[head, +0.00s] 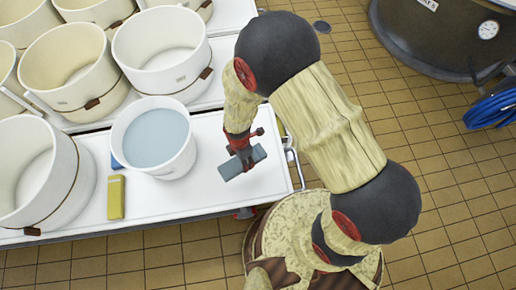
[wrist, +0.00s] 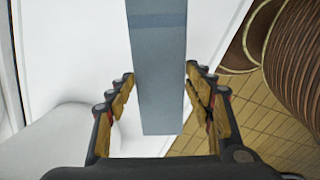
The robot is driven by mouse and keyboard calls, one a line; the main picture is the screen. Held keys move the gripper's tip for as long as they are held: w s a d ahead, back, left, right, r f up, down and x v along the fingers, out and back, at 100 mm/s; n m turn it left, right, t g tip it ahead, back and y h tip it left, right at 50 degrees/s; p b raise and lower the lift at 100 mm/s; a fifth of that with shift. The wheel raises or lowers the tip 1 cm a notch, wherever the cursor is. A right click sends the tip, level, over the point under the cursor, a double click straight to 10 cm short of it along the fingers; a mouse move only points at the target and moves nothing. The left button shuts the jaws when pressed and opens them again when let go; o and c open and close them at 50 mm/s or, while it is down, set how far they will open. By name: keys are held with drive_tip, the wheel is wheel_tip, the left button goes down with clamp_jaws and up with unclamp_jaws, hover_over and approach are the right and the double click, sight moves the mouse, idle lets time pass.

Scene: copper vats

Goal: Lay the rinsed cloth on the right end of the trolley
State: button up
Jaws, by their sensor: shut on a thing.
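The cloth is a flat blue-grey strip (head: 243,163); in the wrist view (wrist: 158,40) it runs straight between my fingers. My gripper (head: 241,150) is shut on it, pointing down at the right end of the white trolley (head: 272,187). I cannot tell whether the cloth touches the trolley top or hangs just above it. The wrist view shows my fingers (wrist: 158,76) on both sides of the cloth. A white bucket of bluish water (head: 155,136) stands on the trolley to the left of my gripper.
A yellow block (head: 116,197) lies left of the water bucket, with a small blue thing (head: 115,160) partly hidden beside the bucket. Several white pails (head: 70,65) crowd the left and back. A metal rail (head: 293,165) edges the trolley's right end. A dark vat (head: 440,35) stands at top right.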

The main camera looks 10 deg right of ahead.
drive_tip(key=w+d+f+b, duration=0.1)
drive_tip(key=w+d+f, duration=0.1)
drive_tip(key=w+f, duration=0.1)
drive_tip(key=w+d+f+b, duration=0.1)
drive_tip(key=w+d+f, duration=0.2)
drive_tip(key=w+d+f+b, duration=0.2)
drive_tip(key=w, duration=0.2)
drive_tip(key=shift+d+f, duration=0.35)
drive_tip(key=shift+f, duration=0.05)
drive_tip(key=shift+w+d+f, duration=0.1)
drive_tip(key=shift+f, duration=0.1)
drive_tip(key=shift+w+d+f+b, duration=0.15)
drive_tip(key=shift+f+b, duration=0.6)
drive_tip(key=shift+f, duration=1)
drive_tip(key=shift+f, duration=0.2)
drive_tip(key=o, duration=1.3)
